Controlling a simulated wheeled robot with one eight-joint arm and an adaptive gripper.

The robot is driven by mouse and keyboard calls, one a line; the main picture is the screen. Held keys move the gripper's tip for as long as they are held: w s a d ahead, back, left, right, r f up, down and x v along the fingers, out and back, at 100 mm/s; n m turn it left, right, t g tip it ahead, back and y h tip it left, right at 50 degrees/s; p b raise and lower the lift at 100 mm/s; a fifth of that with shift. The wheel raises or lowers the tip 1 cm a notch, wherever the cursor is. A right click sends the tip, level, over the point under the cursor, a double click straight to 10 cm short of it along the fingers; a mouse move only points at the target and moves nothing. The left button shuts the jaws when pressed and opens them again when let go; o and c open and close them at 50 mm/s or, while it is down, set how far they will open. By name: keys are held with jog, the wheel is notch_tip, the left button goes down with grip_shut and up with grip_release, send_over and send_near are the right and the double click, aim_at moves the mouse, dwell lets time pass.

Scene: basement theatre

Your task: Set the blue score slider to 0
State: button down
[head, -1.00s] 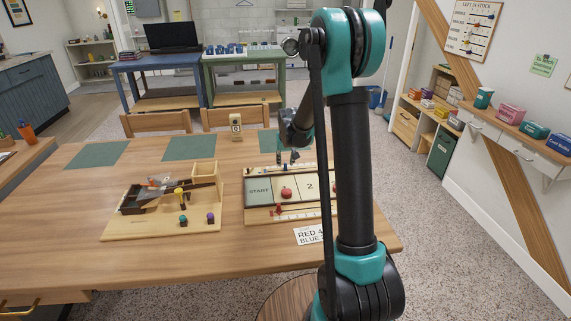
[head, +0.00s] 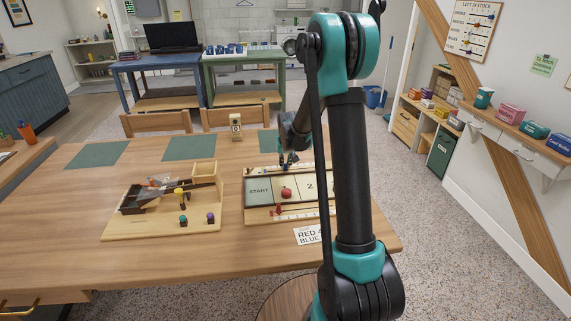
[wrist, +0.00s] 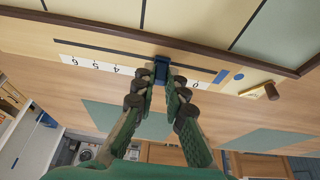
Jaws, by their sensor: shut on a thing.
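The blue score slider (wrist: 161,70) is a small dark blue block on the far-edge score strip of the game board. In the wrist view my gripper (wrist: 164,84) is shut on it. The printed scale (wrist: 95,66) runs from 6 at the left down toward a 0 (wrist: 195,84) at the right. The slider stands right of the 4, between it and the 0; the fingers hide the numbers there. In the head view my gripper (head: 288,161) is at the far edge of the game board (head: 258,213), partly behind my arm.
A red piece (head: 286,193) stands on the board, with a red slider (head: 278,209) on the near strip. A card (head: 307,236) lies in front; a wooden toy (head: 170,205) stands left.

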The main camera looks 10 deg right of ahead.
aim_at(270, 170)
jog(key=a, duration=0.6)
jog(key=shift+a, duration=0.2)
jog(key=c, duration=1.6)
grip_release()
jog(key=shift+a, duration=0.15)
jog(key=shift+o, duration=0.2)
jog(key=shift+r, duration=0.1)
jog(key=v, duration=1.2)
jog(key=shift+s, duration=0.1)
